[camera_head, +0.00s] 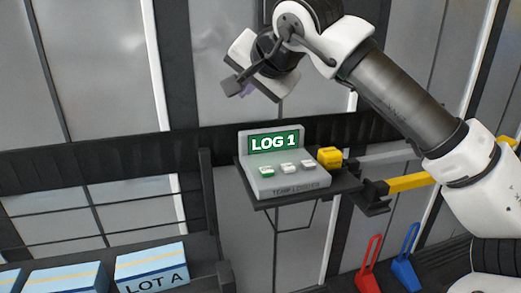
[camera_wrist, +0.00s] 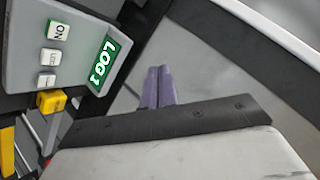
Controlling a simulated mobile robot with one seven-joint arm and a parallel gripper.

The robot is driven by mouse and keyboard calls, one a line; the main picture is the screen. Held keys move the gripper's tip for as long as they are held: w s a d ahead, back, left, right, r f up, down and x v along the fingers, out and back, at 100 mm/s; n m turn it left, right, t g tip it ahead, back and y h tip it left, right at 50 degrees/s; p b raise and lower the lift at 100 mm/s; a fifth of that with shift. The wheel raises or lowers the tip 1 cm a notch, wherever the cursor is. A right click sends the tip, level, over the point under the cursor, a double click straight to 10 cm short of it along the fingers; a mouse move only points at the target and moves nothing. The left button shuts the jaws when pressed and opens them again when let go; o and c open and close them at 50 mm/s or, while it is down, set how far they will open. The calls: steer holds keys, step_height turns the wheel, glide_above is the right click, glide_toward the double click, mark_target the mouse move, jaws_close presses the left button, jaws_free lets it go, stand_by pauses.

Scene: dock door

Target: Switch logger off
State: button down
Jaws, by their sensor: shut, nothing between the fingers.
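The temp logger (camera_head: 290,184) is a grey console on a small dark shelf, and it also shows at the upper left of the wrist view (camera_wrist: 88,22). Its green screen (camera_head: 274,142) reads "LOG 1". It has a row of three buttons: a green-edged one (camera_head: 266,171) marked ON in the wrist view, a middle white one (camera_head: 289,168), and a greyish one (camera_head: 308,165) nearest the yellow block. The lettering on the last two is hard to read. My gripper (camera_head: 247,90) is above and behind the logger, apart from it. Its purple fingers (camera_wrist: 159,86) are shut and empty.
A yellow block (camera_head: 330,157) sits on the shelf just right of the logger. Blue-and-white boxes (camera_head: 152,265), one marked LOT A, stand at lower left. Red (camera_head: 369,265) and blue (camera_head: 406,270) handled items are at lower right. A yellow bar (camera_head: 407,182) juts out right of the shelf.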

steer(key=g+h, duration=0.1)
steer(key=h, duration=0.1)
glide_above(269, 172)
step_height(269, 172, down, 5)
step_height(269, 172, down, 9)
steer(key=b, duration=0.7)
steer(key=shift+r, duration=0.15)
stand_by(1.7)
steer(key=shift+f+b, duration=0.45)
steer(key=shift+f+b, duration=0.35)
steer(key=shift+f, duration=0.15)
stand_by(0.5)
stand_by(0.3)
steer(key=shift+r+p, duration=0.8)
steer(key=shift+r, duration=0.2)
